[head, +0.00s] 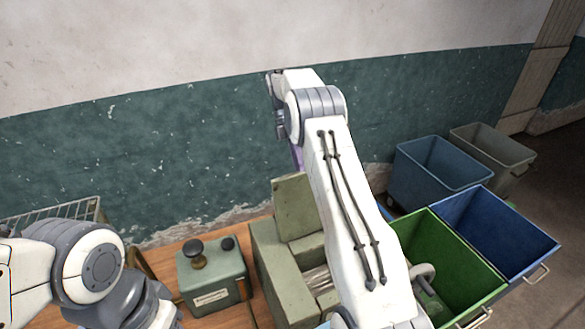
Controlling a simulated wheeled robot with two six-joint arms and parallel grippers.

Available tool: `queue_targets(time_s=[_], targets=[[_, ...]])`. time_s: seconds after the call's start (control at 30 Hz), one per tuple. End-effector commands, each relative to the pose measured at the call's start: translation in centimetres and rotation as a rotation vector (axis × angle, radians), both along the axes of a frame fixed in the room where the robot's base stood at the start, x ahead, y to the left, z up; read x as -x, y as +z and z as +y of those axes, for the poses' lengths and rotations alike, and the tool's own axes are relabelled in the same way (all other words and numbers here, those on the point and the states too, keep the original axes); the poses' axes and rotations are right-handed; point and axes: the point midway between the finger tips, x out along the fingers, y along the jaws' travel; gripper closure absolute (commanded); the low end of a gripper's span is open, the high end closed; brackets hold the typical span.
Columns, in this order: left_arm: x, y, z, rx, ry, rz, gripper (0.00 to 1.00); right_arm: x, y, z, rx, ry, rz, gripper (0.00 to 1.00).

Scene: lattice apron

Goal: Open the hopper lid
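A pale green box that looks like the hopper (270,276) stands on the wooden table, partly hidden behind my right arm. A flat green panel (294,205), seemingly its lid, stands raised and tilted at the box's back edge. Part of the box's inside shows in front of the panel. My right arm reaches up across the box, and its wrist end bends down behind the arm. The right gripper's fingers are hidden, so contact with the panel cannot be seen. My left arm shows at the lower left, with its gripper out of view.
A small green box (208,290) with a dark knob and a label stands left of the hopper on the table (176,254). A wire rack (60,212) is at the far left. Green (448,262), blue (500,232) and grey (495,150) bins stand at right. A wall is behind.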

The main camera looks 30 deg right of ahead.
Motion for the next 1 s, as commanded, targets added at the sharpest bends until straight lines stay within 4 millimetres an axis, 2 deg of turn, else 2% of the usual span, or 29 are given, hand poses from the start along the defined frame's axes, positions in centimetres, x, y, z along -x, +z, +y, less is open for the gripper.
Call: queue_targets(time_s=[0.03,0.57,0.6,0.67,0.7,1.0], targets=[[0.0,-0.05,0.0,0.0,0.0,0.0,0.5,0.13,-0.5,-0.32,-0.002,-0.004,0.017,1.0],[-0.01,-0.07,0.0,0.0,0.0,0.0,0.5,0.12,-0.73,-0.64,-0.004,-0.008,0.035,1.0],[-0.01,-0.07,0.0,0.0,0.0,0.0,0.5,0.13,-0.73,-0.64,-0.004,-0.008,0.035,0.81],[-0.01,-0.07,0.0,0.0,0.0,0.0,0.5,0.11,-0.72,-0.62,-0.004,-0.008,0.035,0.58],[-0.01,-0.07,0.0,0.0,0.0,0.0,0.5,0.09,-0.67,-0.61,-0.004,-0.008,0.034,0.55],[-0.01,-0.02,0.01,0.0,0.0,0.0,0.5,-0.04,-0.41,-0.44,-0.003,-0.006,0.029,0.55]])
